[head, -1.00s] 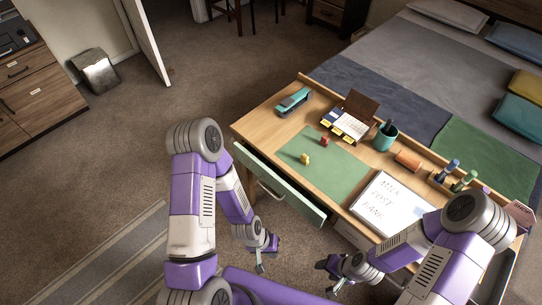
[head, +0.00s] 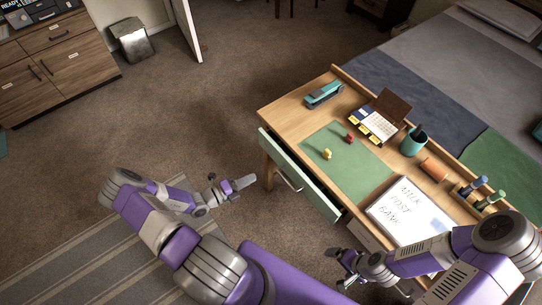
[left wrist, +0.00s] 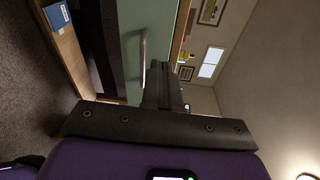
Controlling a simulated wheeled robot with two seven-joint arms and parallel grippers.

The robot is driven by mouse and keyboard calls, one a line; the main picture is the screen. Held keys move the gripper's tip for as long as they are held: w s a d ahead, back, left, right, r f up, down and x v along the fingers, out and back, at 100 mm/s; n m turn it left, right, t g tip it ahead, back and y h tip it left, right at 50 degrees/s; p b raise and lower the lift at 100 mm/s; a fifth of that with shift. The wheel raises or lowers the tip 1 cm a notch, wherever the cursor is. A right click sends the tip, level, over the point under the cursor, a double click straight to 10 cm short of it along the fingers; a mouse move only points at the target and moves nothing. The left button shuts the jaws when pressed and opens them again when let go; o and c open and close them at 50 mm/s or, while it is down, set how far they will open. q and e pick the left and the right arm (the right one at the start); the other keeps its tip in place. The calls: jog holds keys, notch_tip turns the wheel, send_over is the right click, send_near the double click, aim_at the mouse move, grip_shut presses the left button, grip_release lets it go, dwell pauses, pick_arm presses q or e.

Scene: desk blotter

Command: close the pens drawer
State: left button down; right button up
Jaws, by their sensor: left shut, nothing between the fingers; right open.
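A drawer with a pale green front (head: 312,190) stands pulled out from the front of the wooden desk (head: 290,112). Its inside cannot be made out, and no label on it is readable. Its bar handle shows in the left wrist view (left wrist: 143,52). My left gripper (head: 250,181) is shut and empty, just left of the drawer front and apart from it in the head view. In the left wrist view my shut fingers (left wrist: 163,80) point toward the green front (left wrist: 133,50). My right gripper (head: 340,268) is open and empty, below the desk's front edge.
On the desk are a green blotter (head: 350,180), a teal stapler (head: 323,94), a pen cup (head: 413,141), a whiteboard with writing (head: 405,215) and several smaller items. The bed (head: 445,70) stands behind.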

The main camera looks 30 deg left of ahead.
pick_arm(q)
jog(key=a+n+y, duration=0.1)
jog(key=a+n, duration=0.1)
jog(key=a, duration=0.1)
jog(key=t+b, duration=0.1)
jog(key=b, duration=0.1)
send_near(277, 152)
jog(key=shift+y, duration=0.3)
jog(key=x, duration=0.7)
jog(key=shift+s+d+r, duration=0.15)
jog(key=shift+s+d, duration=0.05)
jog(key=shift+d, duration=0.1)
pick_arm(e)
notch_tip(277, 152, down, 2)
jog(key=shift+f, duration=0.15)
